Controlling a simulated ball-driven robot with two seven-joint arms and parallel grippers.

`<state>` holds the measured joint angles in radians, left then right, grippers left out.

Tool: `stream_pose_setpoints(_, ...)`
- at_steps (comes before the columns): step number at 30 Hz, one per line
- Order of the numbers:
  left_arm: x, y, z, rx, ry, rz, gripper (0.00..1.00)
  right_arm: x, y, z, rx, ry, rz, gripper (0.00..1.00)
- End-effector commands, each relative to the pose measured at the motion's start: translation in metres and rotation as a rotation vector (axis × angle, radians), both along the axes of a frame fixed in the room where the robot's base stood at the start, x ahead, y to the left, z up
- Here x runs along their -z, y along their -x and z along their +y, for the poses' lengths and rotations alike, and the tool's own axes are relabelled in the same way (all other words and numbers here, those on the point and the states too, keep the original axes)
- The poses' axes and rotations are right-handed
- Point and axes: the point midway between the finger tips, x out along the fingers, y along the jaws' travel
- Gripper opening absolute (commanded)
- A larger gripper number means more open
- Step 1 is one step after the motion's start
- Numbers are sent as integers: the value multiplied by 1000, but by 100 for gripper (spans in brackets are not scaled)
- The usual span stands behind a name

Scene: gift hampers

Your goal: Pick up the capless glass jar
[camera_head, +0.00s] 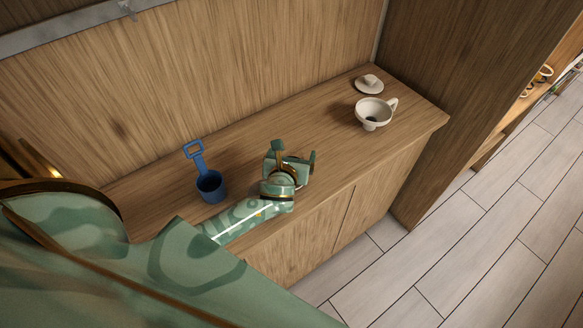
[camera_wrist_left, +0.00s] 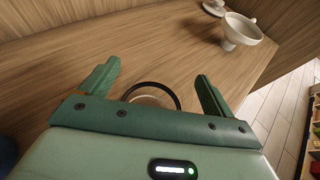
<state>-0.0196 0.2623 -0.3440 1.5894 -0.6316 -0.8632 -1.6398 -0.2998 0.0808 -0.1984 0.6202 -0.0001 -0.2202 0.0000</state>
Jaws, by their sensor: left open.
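A round dark-rimmed opening, seemingly the capless glass jar (camera_wrist_left: 150,98), shows in the left wrist view between my left gripper's fingers. Its lower part is hidden by the gripper's palm, and I cannot tell whether the fingers touch it. In the head view I cannot make out the jar; my gripper covers that spot. My left gripper (camera_head: 293,155) is open, low over the wooden counter top; its two spread green fingers also show in the left wrist view (camera_wrist_left: 157,77). My right gripper is not in view.
A blue cup-shaped object with a looped handle (camera_head: 210,183) stands left of my gripper on the counter (camera_head: 330,145). A white handled cup or funnel (camera_head: 373,112) and a white saucer with a small piece on it (camera_head: 369,86) are at the right end. The wall stands behind.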

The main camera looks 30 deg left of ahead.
Motion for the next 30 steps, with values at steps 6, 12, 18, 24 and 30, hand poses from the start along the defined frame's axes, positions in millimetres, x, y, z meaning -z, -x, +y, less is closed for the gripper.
stream_pose_setpoints(6, 2, -5, 2, 0, 0, 1, 88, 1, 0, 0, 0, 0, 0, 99)
stream_pose_setpoints(12, 2, -5, 2, 0, 0, 1, 52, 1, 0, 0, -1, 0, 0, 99)
stream_pose_setpoints(18, 2, -5, 2, 0, 0, 0, 21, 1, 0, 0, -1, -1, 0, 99)
stream_pose_setpoints(24, -5, -5, 2, 0, 1, -1, 21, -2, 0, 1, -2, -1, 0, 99)
stream_pose_setpoints(30, -47, -5, 2, 0, 0, -5, 21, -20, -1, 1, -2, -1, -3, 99)
